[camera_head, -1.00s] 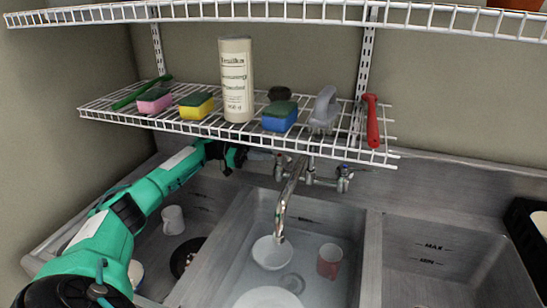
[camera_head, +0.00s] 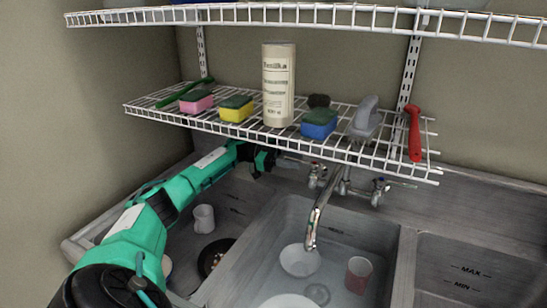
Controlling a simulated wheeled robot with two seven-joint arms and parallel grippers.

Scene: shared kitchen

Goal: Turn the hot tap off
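The chrome faucet (camera_head: 318,215) stands at the back of the middle basin, its spout curving down over it. The left tap handle (camera_head: 317,174), with a hint of red, sits left of the spout under the wire shelf. The right tap handle (camera_head: 380,190) has a blue mark. My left gripper (camera_head: 290,160) is just left of the left handle, pointing at it from beneath the shelf. Its fingers are small and partly shaded, so I cannot tell whether they are open or touch the handle. I cannot make out a water stream. My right gripper is not in view.
The wire shelf (camera_head: 190,125) hangs low above my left arm, holding sponges, a canister (camera_head: 278,85), a brush (camera_head: 365,118) and a red-handled tool (camera_head: 414,135). A bowl (camera_head: 299,261) and red cup (camera_head: 358,275) sit in the middle basin. A white mug (camera_head: 204,218) is in the left basin.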

